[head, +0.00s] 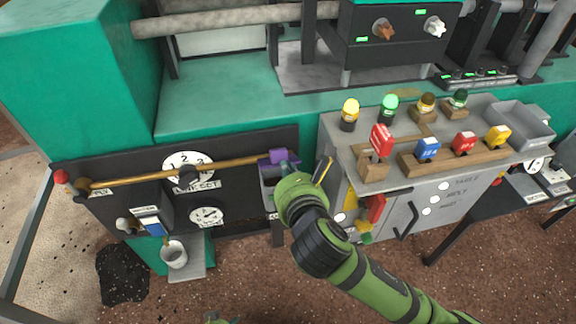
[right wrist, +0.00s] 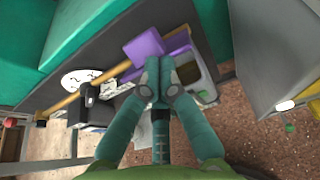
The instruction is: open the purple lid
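The purple lid (head: 272,157) sits on top of a small grey box (head: 268,181) at the right end of the black panel. It also shows in the right wrist view (right wrist: 146,46). My right gripper (head: 285,167) is right at the lid, partly covering it and the box. In the right wrist view its teal fingers (right wrist: 158,78) are brought together just in front of the lid, with nothing clearly between them. I cannot tell whether the fingertips touch the lid. A small green piece at the bottom edge of the head view may be my left gripper (head: 220,319).
A brass rod (head: 190,170) runs along the black panel (head: 245,205) to the box. A grey cabinet (head: 440,210) with coloured switches and lamps stands close on the right. Brown floor lies open in front.

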